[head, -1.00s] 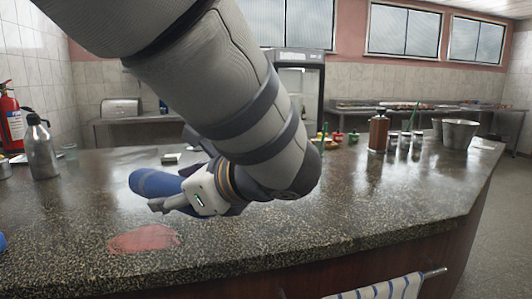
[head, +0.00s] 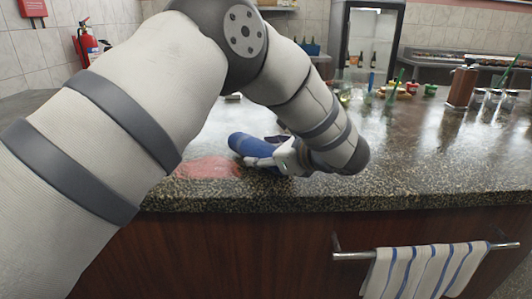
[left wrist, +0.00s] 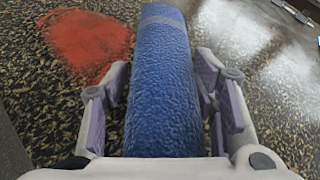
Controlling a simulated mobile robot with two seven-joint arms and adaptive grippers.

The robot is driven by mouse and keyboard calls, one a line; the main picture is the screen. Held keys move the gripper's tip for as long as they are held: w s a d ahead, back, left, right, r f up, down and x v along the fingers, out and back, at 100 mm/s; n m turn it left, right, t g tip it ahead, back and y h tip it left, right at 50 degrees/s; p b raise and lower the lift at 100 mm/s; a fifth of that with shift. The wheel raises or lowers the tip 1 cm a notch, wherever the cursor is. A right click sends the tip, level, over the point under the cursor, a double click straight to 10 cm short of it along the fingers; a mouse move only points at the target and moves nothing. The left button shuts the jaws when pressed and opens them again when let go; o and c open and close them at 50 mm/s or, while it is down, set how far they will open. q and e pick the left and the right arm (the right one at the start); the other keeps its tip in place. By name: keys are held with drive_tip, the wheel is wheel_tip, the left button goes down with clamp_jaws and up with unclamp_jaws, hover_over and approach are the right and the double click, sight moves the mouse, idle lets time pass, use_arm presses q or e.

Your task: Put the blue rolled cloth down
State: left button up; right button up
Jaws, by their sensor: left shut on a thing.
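The blue rolled cloth (head: 240,144) is held in my left gripper (head: 266,151), low over the dark speckled counter, near its front edge. In the left wrist view the blue rolled cloth (left wrist: 160,85) runs lengthwise between the two fingers of my left gripper (left wrist: 160,105), which are shut on it. A paler band crosses its far end. I cannot tell whether the cloth touches the counter. A red patch (head: 208,168) lies on the counter (head: 420,185) just left of the cloth; it also shows in the left wrist view (left wrist: 88,42). My right gripper is not in view.
A brown bottle (head: 462,87) and several small jars stand at the counter's right, with small colourful items (head: 408,89) behind. A striped towel (head: 425,270) hangs on a rail at the counter front. The counter right of my gripper is clear.

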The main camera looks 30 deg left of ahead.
use_arm(q)
drive_tip(key=shift+f, duration=0.2)
drive_tip(key=o, duration=1.2)
drive_tip(key=shift+d+r, duration=0.25)
drive_tip(key=shift+r, duration=0.1)
drive_tip(key=v, duration=1.1)
drive_tip(key=shift+s+d, duration=0.2)
drive_tip(key=shift+d, duration=0.05)
drive_tip(key=shift+f, duration=0.1)
